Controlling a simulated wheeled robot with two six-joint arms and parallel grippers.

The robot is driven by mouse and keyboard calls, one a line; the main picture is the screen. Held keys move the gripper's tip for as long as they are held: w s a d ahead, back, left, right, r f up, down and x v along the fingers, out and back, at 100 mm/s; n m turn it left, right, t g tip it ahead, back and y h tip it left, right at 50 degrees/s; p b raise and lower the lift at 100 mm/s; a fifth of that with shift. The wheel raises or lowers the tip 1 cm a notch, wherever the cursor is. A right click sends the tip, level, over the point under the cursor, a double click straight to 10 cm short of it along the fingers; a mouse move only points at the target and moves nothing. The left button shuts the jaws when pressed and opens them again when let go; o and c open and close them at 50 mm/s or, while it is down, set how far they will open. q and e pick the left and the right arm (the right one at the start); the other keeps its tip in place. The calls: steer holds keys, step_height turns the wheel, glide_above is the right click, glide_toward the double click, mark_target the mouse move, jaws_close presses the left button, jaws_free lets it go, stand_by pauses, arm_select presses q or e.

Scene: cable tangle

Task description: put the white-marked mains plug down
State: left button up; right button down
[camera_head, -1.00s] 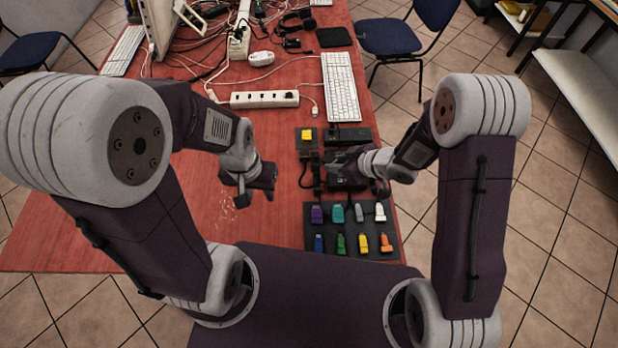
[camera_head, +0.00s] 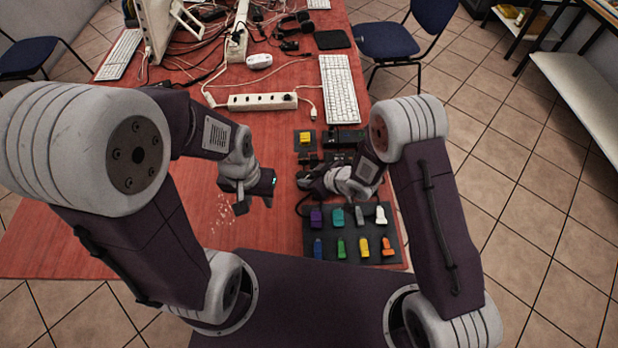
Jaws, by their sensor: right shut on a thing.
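My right gripper (camera_head: 308,182) is low over the red table, just behind the dark tray of coloured plugs. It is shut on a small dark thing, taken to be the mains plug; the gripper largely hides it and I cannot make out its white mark. A dark cable (camera_head: 298,206) curves down beside it. My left gripper (camera_head: 254,194) hangs over the bare table to the left, its fingers apart and nothing seen between them.
The dark tray (camera_head: 328,234) holds several coloured plugs. Behind my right gripper are a yellow piece on a dark pad (camera_head: 305,138) and a black box (camera_head: 345,138). A white power strip (camera_head: 262,102), keyboard (camera_head: 339,89) and tangled cables lie farther back.

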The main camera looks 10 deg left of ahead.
steer(key=shift+f, duration=0.2)
steer(key=c, duration=1.1)
jaws_free()
steer(key=shift+o, duration=0.2)
steer(key=shift+r, duration=0.35)
steer(key=p+v, duration=0.1)
steer(key=v, duration=1.1)
steer(key=shift+f, duration=0.15)
